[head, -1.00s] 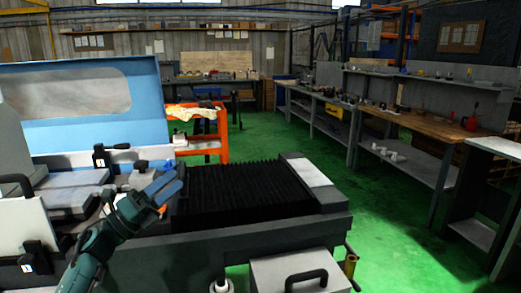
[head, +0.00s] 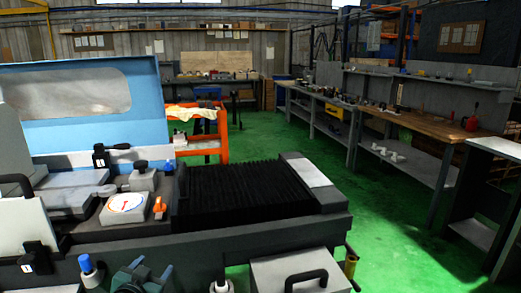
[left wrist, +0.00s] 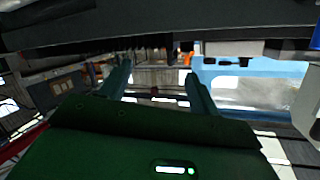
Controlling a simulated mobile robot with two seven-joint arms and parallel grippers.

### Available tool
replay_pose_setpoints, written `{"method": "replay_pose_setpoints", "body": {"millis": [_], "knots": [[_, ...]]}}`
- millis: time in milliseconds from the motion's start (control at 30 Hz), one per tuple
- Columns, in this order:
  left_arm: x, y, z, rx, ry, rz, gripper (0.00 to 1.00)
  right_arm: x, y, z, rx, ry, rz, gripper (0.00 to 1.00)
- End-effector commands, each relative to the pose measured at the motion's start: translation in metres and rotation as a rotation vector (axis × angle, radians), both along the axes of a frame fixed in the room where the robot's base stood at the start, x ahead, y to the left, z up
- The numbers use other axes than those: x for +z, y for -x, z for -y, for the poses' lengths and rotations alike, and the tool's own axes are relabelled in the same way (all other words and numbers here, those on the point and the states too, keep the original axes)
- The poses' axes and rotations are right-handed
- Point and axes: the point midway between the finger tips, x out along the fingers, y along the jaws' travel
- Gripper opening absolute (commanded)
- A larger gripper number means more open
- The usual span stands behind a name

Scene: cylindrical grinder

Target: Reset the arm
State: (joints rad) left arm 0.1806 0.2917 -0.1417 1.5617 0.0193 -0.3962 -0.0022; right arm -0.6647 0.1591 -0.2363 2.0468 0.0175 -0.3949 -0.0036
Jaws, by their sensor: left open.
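My left gripper (head: 148,270) shows at the bottom edge of the head view, low in front of the machine's front side. Only its teal end shows; the rest of the arm is cut off by the frame. In the left wrist view its two fingers (left wrist: 158,80) stand apart with nothing between them, so it is open and empty. The dark body of the machine (left wrist: 150,25) spans the top of that view, close to the fingers. My right gripper is not in view.
The grinder carries a white dial (head: 125,203), an orange knob (head: 158,206) and a black ribbed cover (head: 240,188). A blue-topped knob (head: 87,265) is left of the gripper. A grey box with a black handle (head: 300,275) stands right. Green floor (head: 400,235) is open beyond.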

Motion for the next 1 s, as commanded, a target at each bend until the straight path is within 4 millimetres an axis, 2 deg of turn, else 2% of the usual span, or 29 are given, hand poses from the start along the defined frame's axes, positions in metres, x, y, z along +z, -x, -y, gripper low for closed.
{"method": "replay_pose_setpoints", "body": {"millis": [33,167,200,300,400,500,600,700,1000], "knots": [[-0.026,0.026,0.015,-0.022,0.015,-0.042,0.62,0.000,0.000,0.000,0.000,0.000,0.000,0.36],[-0.076,0.100,0.055,-0.077,0.068,-0.142,0.62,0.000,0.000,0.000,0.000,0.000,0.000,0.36],[-0.089,0.125,0.067,-0.092,0.088,-0.174,0.62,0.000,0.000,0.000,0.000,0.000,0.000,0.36],[-0.111,0.185,0.093,-0.118,0.140,-0.249,0.62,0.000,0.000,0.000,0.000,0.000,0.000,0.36],[-0.121,0.237,0.113,-0.132,0.189,-0.311,0.62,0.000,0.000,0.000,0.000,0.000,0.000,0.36],[-0.124,0.272,0.125,-0.137,0.228,-0.355,0.62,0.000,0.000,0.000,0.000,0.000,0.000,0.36],[-0.124,0.293,0.132,-0.139,0.250,-0.381,0.62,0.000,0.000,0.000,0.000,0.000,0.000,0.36],[-0.124,0.302,0.135,-0.139,0.259,-0.391,0.62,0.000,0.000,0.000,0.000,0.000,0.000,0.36],[-0.124,0.302,0.135,-0.140,0.260,-0.393,0.62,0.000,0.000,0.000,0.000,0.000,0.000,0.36]]}}
